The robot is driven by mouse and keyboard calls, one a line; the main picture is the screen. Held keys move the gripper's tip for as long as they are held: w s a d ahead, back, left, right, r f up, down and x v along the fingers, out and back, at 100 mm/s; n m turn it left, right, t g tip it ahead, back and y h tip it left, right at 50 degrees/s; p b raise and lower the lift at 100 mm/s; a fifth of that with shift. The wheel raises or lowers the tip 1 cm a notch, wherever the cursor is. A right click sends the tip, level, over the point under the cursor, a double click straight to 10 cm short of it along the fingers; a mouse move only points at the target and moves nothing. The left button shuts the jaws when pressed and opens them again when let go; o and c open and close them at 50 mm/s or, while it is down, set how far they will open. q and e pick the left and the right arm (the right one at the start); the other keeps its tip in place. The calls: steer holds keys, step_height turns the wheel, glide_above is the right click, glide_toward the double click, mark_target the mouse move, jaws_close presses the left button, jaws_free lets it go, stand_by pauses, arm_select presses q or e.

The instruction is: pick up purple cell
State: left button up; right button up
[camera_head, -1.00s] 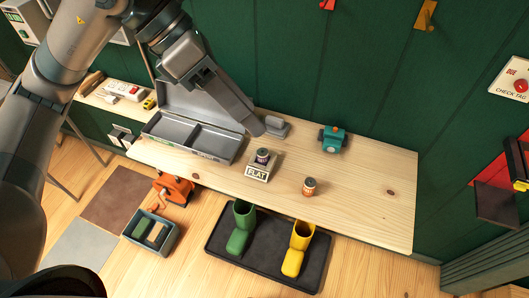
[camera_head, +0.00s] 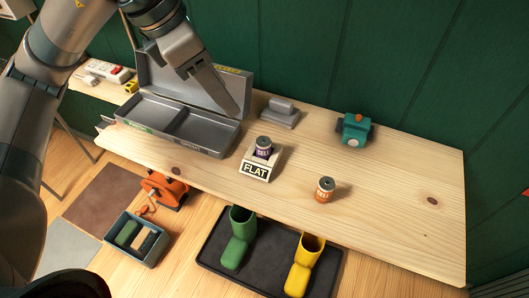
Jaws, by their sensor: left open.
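The purple cell (camera_head: 263,148), a small cylinder with a dark top and a purple label, stands upright on a small stand marked FLAT (camera_head: 256,168). The stand is on the wooden table (camera_head: 390,210). My left gripper (camera_head: 236,112) reaches in from the upper left, above the right end of the grey case, up and left of the cell. It is open and apart from the cell; its fingers overlap in this view. My right gripper is not in view.
An open grey case (camera_head: 185,125) lies left of the cell. A grey block (camera_head: 281,112) and a teal device (camera_head: 354,130) stand behind. An orange cell (camera_head: 325,189) stands to the right. The table's right part is clear. Boots (camera_head: 239,240) stand on a tray below.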

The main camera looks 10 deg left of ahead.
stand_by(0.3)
arm_select(q)
steer(key=p, duration=0.2)
glide_above(263, 141)
steer(key=s+a, duration=0.1)
steer(key=a, duration=0.2)
steer(key=f, duration=1.1)
steer(key=shift+s+d+f, duration=0.1)
steer(key=shift+s+d, duration=0.05)
steer(key=shift+s, duration=0.05)
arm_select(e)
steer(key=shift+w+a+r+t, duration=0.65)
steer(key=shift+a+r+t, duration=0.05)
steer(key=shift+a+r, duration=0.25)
arm_select(q)
steer(key=shift+d+f, duration=0.15)
steer(key=shift+f, duration=0.05)
steer(key=shift+w+d+f+p, duration=0.1)
steer(key=shift+d+f+p, duration=0.15)
steer(key=shift+p, duration=0.2)
steer(key=p+x, duration=0.1)
steer(key=x, duration=0.2)
steer(key=shift+d, duration=0.15)
steer(key=shift+d+f, duration=0.15)
steer(key=shift+f, duration=0.3)
steer(key=shift+w, duration=0.1)
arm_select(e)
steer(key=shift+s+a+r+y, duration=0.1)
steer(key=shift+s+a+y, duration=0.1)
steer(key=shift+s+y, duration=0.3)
